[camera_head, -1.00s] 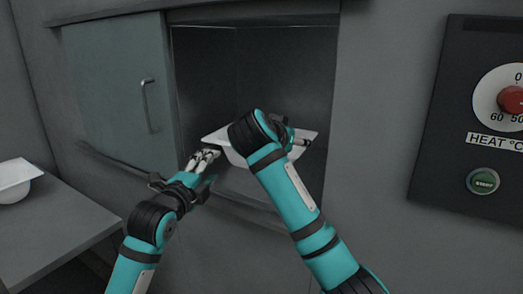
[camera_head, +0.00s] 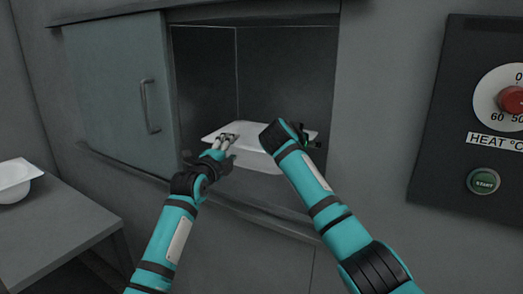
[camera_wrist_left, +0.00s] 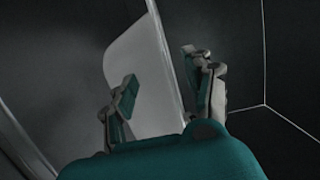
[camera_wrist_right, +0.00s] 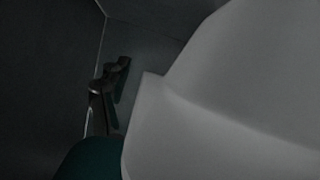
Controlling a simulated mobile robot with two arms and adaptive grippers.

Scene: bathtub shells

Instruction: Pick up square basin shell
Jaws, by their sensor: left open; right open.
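The white square basin shell (camera_head: 258,158) sits in the opening of a dark wall compartment, with its wide flat rim on top. My left gripper (camera_head: 228,139) is open at the shell's left rim in the head view. In the left wrist view the shell's rim (camera_wrist_left: 142,70) lies between the two spread fingers (camera_wrist_left: 163,88); whether they touch it is unclear. My right gripper (camera_head: 304,136) is open at the shell's right side, partly hidden behind its own wrist. In the right wrist view the shell (camera_wrist_right: 235,95) fills the right, and one finger shows beside it.
The compartment (camera_head: 285,75) has a frame and sill around it. A sliding door with a handle (camera_head: 150,106) stands aside on the left. Another white shell (camera_head: 16,185) rests on a grey table (camera_head: 60,225) at far left. A control panel (camera_head: 440,130) is on the right wall.

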